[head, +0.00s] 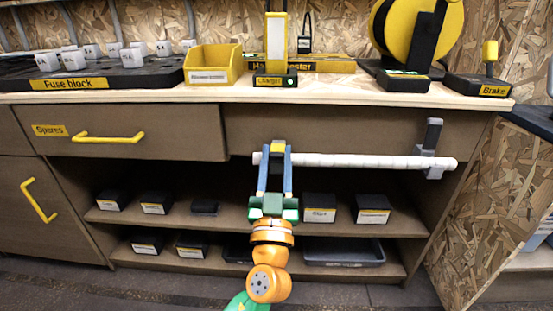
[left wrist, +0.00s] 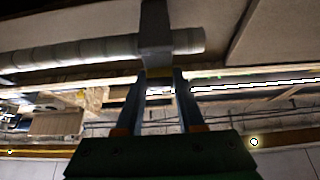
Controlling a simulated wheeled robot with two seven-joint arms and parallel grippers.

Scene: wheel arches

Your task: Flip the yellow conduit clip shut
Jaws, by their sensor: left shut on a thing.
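The yellow conduit clip (head: 278,147) is on the white conduit (head: 350,161), near its left end, under the worktop. Its yellow part shows between my left fingertips, and a grey part crosses the conduit. In the left wrist view the clip's grey part (left wrist: 155,28) lies across the conduit (left wrist: 85,53), with a little yellow at the fingertips. My left gripper (head: 275,160) reaches up from below and is shut on the clip. The fingers hide much of the clip, so I cannot tell how far its flap is closed. My right gripper is not in view.
A grey clip (head: 432,150) holds the conduit's right end, its flap standing up. A drawer (head: 135,132) is at the left. Shelves (head: 180,216) with black boxes lie below the conduit. A yellow bin (head: 212,63) and a charger (head: 275,80) stand on the worktop (head: 330,91).

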